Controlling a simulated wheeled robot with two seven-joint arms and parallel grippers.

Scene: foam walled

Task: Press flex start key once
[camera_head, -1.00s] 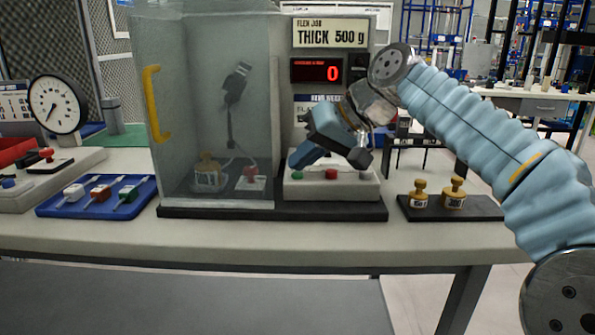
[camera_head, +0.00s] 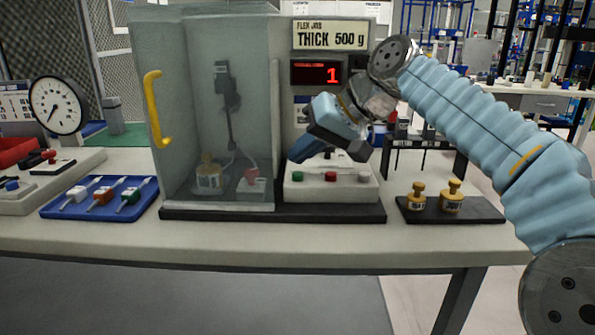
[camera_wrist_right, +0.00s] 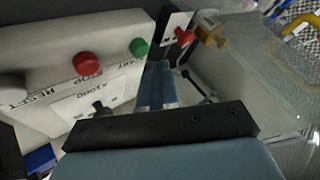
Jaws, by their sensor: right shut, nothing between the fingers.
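The control box (camera_head: 310,192) stands in front of the tester, with a green button (camera_head: 297,176), a red button (camera_head: 330,177) and a white button (camera_head: 363,177) on its face. In the wrist view the green button (camera_wrist_right: 138,48) sits beside a partly readable label ending in "ART"; the red button (camera_wrist_right: 86,64) is labelled STOP. My right gripper (camera_head: 294,157) is shut and empty, its blue fingertips above the green button and apart from it. The fingers (camera_wrist_right: 157,80) also show in the wrist view. The red display (camera_head: 316,73) reads 1. My left gripper is out of view.
A clear cabinet (camera_head: 165,190) with a yellow handle (camera_head: 158,108) stands left of the box. Inside are a hanging clamp with a cable (camera_head: 226,85) and a brass weight (camera_head: 208,176). Brass weights stand on a dark tray (camera_head: 480,210) at right. A blue tray (camera_head: 65,210) lies left.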

